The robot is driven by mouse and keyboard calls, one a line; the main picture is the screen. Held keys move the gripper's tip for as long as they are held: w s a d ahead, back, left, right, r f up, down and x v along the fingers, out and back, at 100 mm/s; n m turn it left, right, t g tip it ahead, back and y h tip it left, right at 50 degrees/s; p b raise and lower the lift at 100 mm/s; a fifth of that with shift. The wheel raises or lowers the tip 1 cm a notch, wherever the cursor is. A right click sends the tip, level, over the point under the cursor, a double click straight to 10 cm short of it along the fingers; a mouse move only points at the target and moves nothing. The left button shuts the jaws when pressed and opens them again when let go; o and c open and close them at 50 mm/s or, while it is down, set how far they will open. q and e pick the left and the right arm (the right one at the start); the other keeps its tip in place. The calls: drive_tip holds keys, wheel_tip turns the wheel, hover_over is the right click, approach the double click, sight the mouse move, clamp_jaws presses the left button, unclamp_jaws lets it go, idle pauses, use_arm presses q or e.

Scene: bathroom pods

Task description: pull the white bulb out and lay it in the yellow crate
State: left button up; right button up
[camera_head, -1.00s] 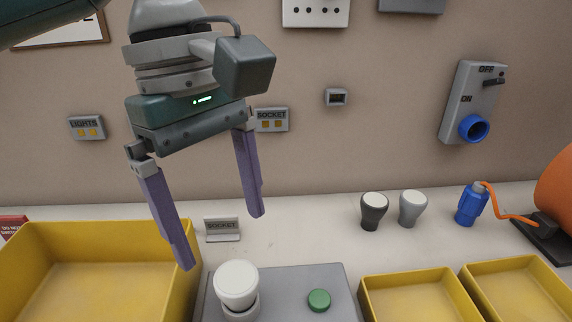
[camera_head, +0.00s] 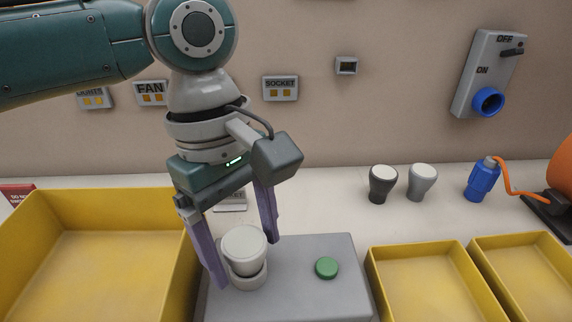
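The white bulb (camera_head: 244,246) stands upright in a round socket (camera_head: 249,282) on a grey block (camera_head: 292,292). My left gripper (camera_head: 248,262) is open, pointing down, with one purple finger on the left of the bulb and the other on its right, slightly behind. I cannot tell whether either finger touches the bulb. A large yellow crate (camera_head: 186,240) stands at the left and looks empty. Two smaller yellow crates, one at right of the block (camera_head: 372,262) and one at the far right (camera_head: 476,250), also look empty. My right gripper is not in view.
A green button (camera_head: 327,268) sits on the block, right of the bulb. A dark bulb (camera_head: 381,188) and a grey bulb (camera_head: 421,187) stand behind the smaller crates. A blue plug (camera_head: 481,182) with an orange cable is at the right.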

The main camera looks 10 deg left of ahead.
use_arm(q)
clamp_jaws()
idle(0.9)
